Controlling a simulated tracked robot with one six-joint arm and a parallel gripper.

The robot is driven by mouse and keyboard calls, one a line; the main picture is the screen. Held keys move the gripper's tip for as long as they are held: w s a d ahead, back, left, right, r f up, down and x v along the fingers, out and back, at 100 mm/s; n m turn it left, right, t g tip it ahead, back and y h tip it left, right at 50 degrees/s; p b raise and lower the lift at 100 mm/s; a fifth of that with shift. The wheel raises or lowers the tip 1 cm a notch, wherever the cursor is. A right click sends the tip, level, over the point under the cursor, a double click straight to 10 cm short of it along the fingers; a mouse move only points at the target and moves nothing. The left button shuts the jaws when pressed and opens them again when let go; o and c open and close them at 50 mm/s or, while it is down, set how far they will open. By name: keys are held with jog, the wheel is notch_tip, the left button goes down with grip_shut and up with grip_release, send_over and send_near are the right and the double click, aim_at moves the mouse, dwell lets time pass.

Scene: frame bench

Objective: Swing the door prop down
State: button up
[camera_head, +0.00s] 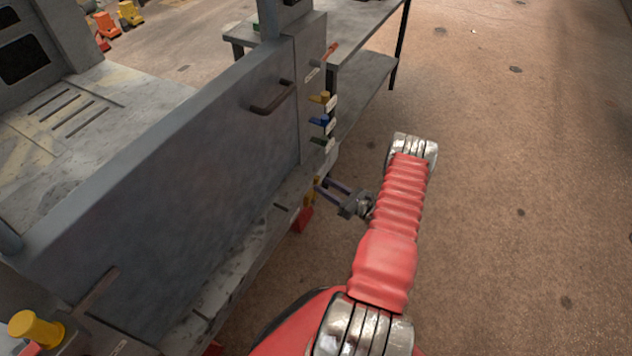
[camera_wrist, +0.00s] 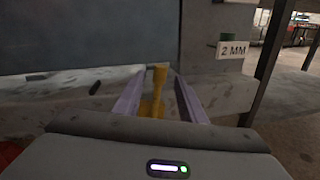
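A grey door panel (camera_head: 170,170) with a dark handle (camera_head: 272,98) stands upright along the bench. A small yellow piece (camera_head: 308,198) sticks out low on the bench frame, below the row of coloured knobs; it may be the door prop, but I cannot read a label on it. It also shows upright in the wrist view (camera_wrist: 158,78). My gripper (camera_head: 327,186) is at this piece, low beside the bench. In the wrist view its two purple fingers (camera_wrist: 161,92) stand apart, one on each side of the yellow piece, with visible gaps. Contact does not show.
Yellow (camera_head: 320,98), blue (camera_head: 319,122) and green (camera_head: 321,142) knobs with tags sit above my gripper. A "2 MM" tag (camera_wrist: 232,50) shows at right. A red block (camera_head: 303,219) is below. A grey table (camera_head: 365,30) stands behind; the floor at right is clear.

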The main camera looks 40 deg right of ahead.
aim_at(316, 181)
jog(key=shift+w+a, duration=0.2)
jog(key=shift+w, duration=0.9)
jog(key=shift+w+a, duration=0.2)
jog(key=shift+w, duration=0.9)
jog(key=shift+c, duration=0.6)
grip_shut()
jog(key=shift+a, duration=0.15)
